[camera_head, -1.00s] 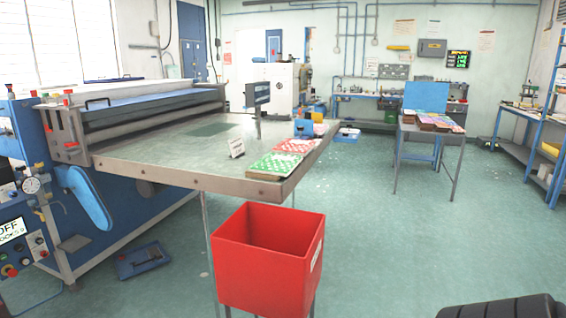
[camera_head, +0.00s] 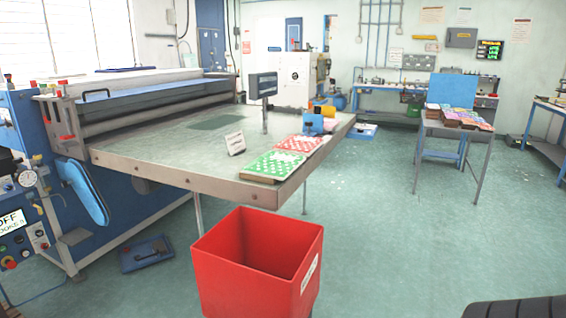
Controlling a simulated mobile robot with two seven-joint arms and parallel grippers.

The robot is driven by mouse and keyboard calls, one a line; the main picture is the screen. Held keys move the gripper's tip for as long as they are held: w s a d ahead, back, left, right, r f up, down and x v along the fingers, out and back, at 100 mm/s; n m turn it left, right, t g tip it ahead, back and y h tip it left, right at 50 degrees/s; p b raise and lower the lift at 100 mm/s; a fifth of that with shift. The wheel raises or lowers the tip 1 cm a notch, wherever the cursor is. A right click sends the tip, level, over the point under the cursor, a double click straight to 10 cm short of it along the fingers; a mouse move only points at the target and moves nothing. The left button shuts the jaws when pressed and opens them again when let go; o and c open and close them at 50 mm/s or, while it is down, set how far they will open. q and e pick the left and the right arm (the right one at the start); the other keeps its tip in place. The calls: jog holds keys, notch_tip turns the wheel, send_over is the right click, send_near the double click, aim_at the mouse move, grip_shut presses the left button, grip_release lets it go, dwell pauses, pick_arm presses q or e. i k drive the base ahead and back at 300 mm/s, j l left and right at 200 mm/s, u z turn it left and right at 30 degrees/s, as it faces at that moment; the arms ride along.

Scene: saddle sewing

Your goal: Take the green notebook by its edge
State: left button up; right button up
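The green notebook (camera_head: 272,166) has a white pattern on its cover. It lies flat at the near right corner of the machine's metal table (camera_head: 185,152), close to the front edge. A red patterned notebook (camera_head: 298,144) lies just behind it. Neither of my grippers shows in the head view. A dark ribbed shape, which may be part of my own arm, fills the bottom right corner.
A red bin (camera_head: 255,262) stands on the floor below the table's front corner. A small white sign (camera_head: 235,143) and a grey display on a post (camera_head: 263,86) stand on the table. A side table (camera_head: 455,128) with colourful stacks stands at the right, with open floor between.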

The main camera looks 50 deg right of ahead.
aim_at(274, 165)
jog(key=l, duration=1.95)
jog(key=i+l, duration=0.1)
jog(key=l, duration=1.85)
